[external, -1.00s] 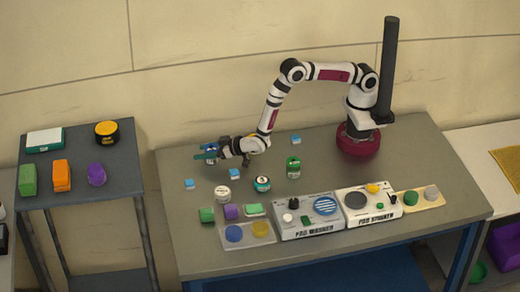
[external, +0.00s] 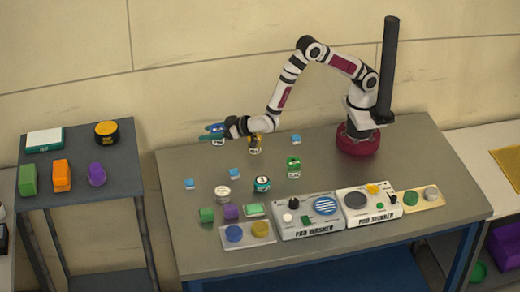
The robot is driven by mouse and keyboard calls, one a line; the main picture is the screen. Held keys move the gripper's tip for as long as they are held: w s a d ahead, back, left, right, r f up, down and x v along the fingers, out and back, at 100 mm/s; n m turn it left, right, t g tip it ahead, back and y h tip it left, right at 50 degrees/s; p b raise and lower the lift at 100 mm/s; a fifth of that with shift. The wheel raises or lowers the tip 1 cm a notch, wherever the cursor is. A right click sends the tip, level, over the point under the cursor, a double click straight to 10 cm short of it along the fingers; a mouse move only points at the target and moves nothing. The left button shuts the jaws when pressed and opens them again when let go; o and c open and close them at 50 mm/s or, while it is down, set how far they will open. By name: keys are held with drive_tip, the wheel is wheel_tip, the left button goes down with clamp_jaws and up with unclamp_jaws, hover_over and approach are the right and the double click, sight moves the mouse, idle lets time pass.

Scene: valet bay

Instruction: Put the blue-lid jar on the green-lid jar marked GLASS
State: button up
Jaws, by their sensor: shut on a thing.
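My gripper (external: 212,131) is shut on the blue-lid jar (external: 218,142) and holds it up in the air over the back left of the grey table. The jar's pale, labelled body shows below the jaws; its lid is largely covered by them. A green-lid jar (external: 293,168) stands upright on the table, to the right of and nearer the camera than my gripper, well apart from it. Its label is too small to read for certain. Nothing is on its lid.
A yellow jar (external: 255,145) stands close to my wrist. A teal-lid jar (external: 262,184) and a white-lid jar (external: 222,194) stand in front. Small blue blocks (external: 234,173) are scattered around. The pad washer (external: 309,219) and pad spinner (external: 367,205) line the front edge.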

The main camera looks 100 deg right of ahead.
drive_tip(key=s+a+r, duration=0.2)
drive_tip(key=s+a, duration=0.7)
drive_tip(key=s, duration=0.1)
wheel_tip(320, 180, up, 2)
hover_over(293, 168)
drive_tip(key=w+d, duration=0.2)
drive_tip(key=d, duration=0.1)
wheel_tip(293, 168, down, 8)
drive_tip(key=shift+s+d+r+n+y, duration=0.2)
drive_tip(key=shift+d+n+y, duration=0.1)
drive_tip(key=o, duration=1.3)
drive_tip(key=shift+f, duration=0.1)
drive_tip(key=shift+o, duration=0.2)
